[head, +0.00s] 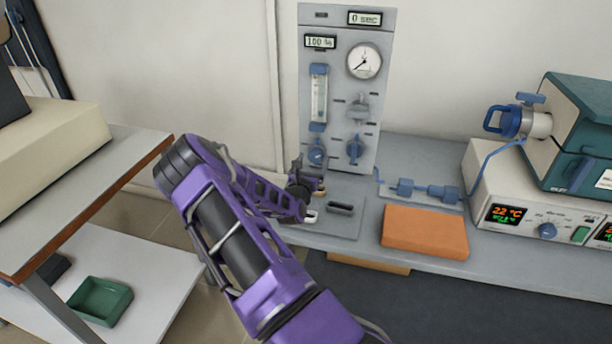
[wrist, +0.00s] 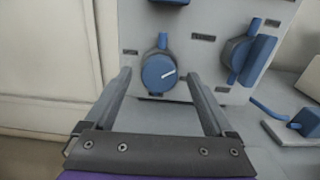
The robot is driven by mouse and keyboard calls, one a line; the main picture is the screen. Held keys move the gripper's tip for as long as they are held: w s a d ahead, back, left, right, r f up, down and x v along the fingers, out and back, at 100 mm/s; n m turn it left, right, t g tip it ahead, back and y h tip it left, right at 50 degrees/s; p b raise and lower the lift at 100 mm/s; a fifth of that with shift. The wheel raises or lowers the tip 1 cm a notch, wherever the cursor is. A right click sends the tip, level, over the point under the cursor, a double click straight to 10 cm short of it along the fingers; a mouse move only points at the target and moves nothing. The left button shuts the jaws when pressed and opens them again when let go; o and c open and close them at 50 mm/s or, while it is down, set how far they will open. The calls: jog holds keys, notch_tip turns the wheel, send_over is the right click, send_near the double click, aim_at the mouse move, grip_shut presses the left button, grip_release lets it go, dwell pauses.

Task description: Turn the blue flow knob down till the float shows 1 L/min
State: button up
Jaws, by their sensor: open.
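The grey panel (head: 340,25) stands upright on the bench. The flow tube (head: 319,97) is on its left side; the float's level is too small to read. The round blue flow knob (head: 317,154) sits below the tube. My gripper (head: 315,201) is open and empty, below and in front of the knob. In the wrist view my gripper's fingers (wrist: 158,80) lie either side of the knob, apart from it.
A second blue knob with a bar handle (head: 355,149) is close on the right. A grey knob (head: 358,108) and a round gauge (head: 364,61) are above it. An orange block (head: 425,231), blue fittings (head: 428,191) and a furnace controller (head: 530,205) are to the right on the bench.

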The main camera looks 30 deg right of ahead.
jog(key=p+v, duration=0.1)
jog(key=v, duration=1.5)
jog(key=shift+s+a, duration=0.2)
dwell(0.9)
